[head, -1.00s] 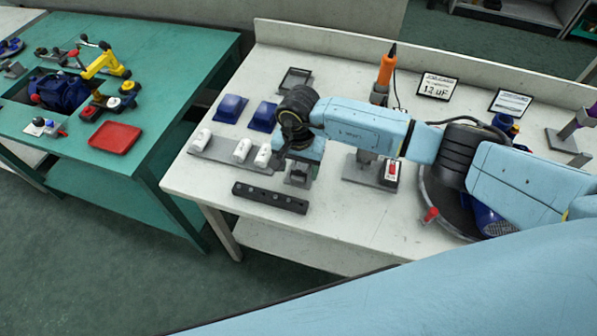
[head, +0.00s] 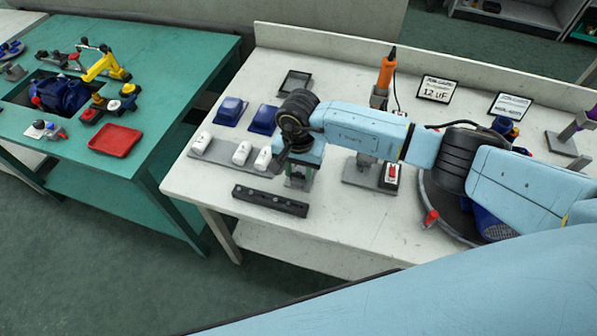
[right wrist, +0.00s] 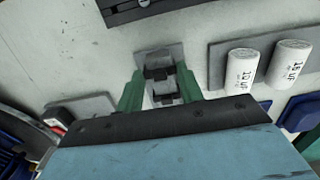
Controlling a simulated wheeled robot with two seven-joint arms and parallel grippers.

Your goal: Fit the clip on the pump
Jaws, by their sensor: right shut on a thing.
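My right gripper (head: 299,181) points down over the white table, between the capacitor plate and the button stand. In the right wrist view its two green fingers (right wrist: 160,92) are shut on a small grey and black clip (right wrist: 163,88). The clip is at a light grey plate (right wrist: 150,55); I cannot tell whether it touches it. A blue pump body (head: 490,226) lies on the round turntable at the right, largely hidden by my right arm. My left gripper is not in view.
A plate (head: 222,154) with white capacitors lies left of the gripper; two are marked 10 uF and 15 uF. A black bar (head: 270,200) lies in front. A stand with a red button (head: 391,172) is to the right. A card (head: 437,88) reads 12 uF.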

